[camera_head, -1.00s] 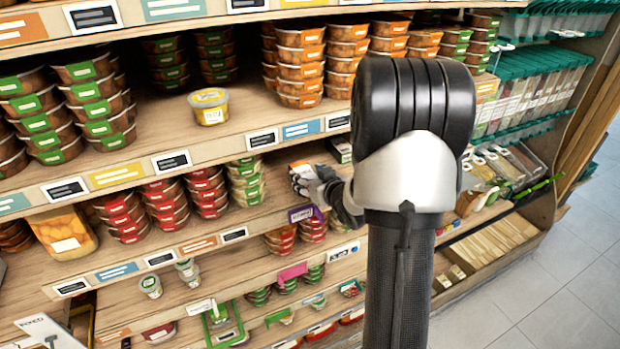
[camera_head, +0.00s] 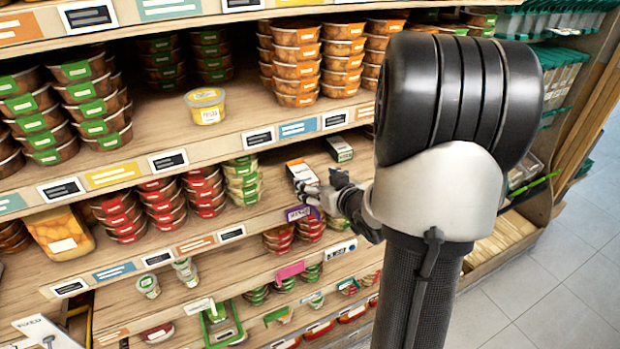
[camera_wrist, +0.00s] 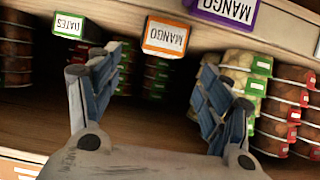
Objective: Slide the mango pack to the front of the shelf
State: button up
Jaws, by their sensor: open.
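The mango pack (camera_head: 302,174) is a small box with a dark top and a white front, standing near the front of the middle shelf above a purple tag (camera_head: 298,212). In the wrist view its orange-edged MANGO face (camera_wrist: 165,37) appears upside down, between and beyond the fingertips. My gripper (camera_head: 328,190) is just right of and in front of the pack. Its fingers (camera_wrist: 155,75) are spread and empty in the wrist view, with a gap to the pack. Some of the pack's lower right is hidden by the fingers in the head view.
A DATES box (camera_head: 340,149) with a green-edged label (camera_wrist: 68,25) stands right of the pack, further back. Stacked green-lidded bowls (camera_head: 243,180) stand left of it. The shelf above (camera_head: 240,120) overhangs. My arm hides the right side.

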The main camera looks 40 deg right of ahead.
jog(key=shift+v, duration=2.35)
jog(key=w+a+f+b, duration=0.1)
jog(key=a+f+b, duration=0.1)
jog(key=b, duration=0.1)
jog(key=w+a+f+n+g+b, duration=0.1)
jog(key=a+f+b, duration=0.1)
jog(key=b, duration=0.1)
jog(key=w+a+f+n+g+b, duration=0.1)
jog(key=a+f+b, duration=0.1)
jog(key=b, duration=0.1)
jog(key=shift+w+a+h+b, duration=0.15)
jog(key=shift+a+h+b, duration=0.15)
jog(key=shift+a, duration=0.05)
jog(key=a+f+n+g+b, duration=0.1)
jog(key=a+f+b, duration=0.2)
jog(key=a+b, duration=0.35)
jog(key=s+a+f+g+y+b, duration=0.1)
jog(key=s+a+f+b, duration=0.4)
jog(key=s, duration=0.5)
jog(key=s+a+f+g+y+b, duration=0.2)
jog(key=s+a+f+g+b, duration=0.2)
jog(key=s+a, duration=0.5)
jog(key=shift+s+f+y+b, duration=0.3)
jog(key=shift+s+f+b, duration=0.3)
jog(key=shift+s+f, duration=0.45)
jog(key=shift+s+r, duration=0.1)
